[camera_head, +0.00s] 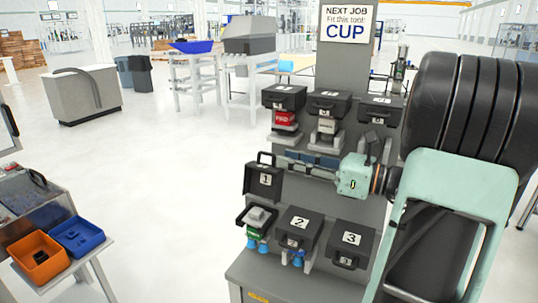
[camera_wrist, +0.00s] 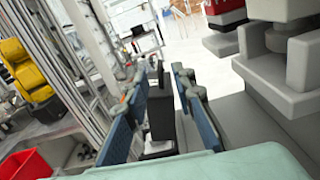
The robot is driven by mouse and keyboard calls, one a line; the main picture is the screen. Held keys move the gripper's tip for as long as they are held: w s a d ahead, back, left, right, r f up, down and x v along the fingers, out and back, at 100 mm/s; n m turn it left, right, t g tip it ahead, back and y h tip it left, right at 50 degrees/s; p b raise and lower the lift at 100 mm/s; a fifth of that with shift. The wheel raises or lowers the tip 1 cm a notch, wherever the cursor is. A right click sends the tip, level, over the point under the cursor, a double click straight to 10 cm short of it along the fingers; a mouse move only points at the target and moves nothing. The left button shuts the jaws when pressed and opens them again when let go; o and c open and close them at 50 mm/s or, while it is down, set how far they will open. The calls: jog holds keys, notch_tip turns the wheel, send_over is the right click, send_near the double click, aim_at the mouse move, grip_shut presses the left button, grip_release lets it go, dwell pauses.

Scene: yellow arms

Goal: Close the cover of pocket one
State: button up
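The cover of pocket one (camera_head: 265,182), a black lid with a white "1" label and a handle on top, stands open and upright in the head view. Below it, the pocket one tray (camera_head: 241,217) holds a grey tool with a green label (camera_head: 254,231). My gripper (camera_head: 289,161) reaches in from the right, its fingertips close to the cover's upper right side. In the wrist view, my gripper (camera_wrist: 160,90) has its two blue-padded fingers apart. A dark upright shape, likely the cover (camera_wrist: 161,112) seen edge-on, shows between them; contact cannot be told.
Closed covers two (camera_head: 299,223) and three (camera_head: 351,239) stand to the right of pocket one. An upper row of closed covers, with a red tool (camera_head: 285,119) under the left one, is above my gripper. An orange bin (camera_head: 38,257) and a blue bin (camera_head: 78,236) sit at left.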

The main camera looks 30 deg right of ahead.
aim_at(269, 154)
jog(key=x, duration=0.6)
jog(key=shift+w, duration=0.1)
jog(key=shift+c, duration=0.3)
grip_shut()
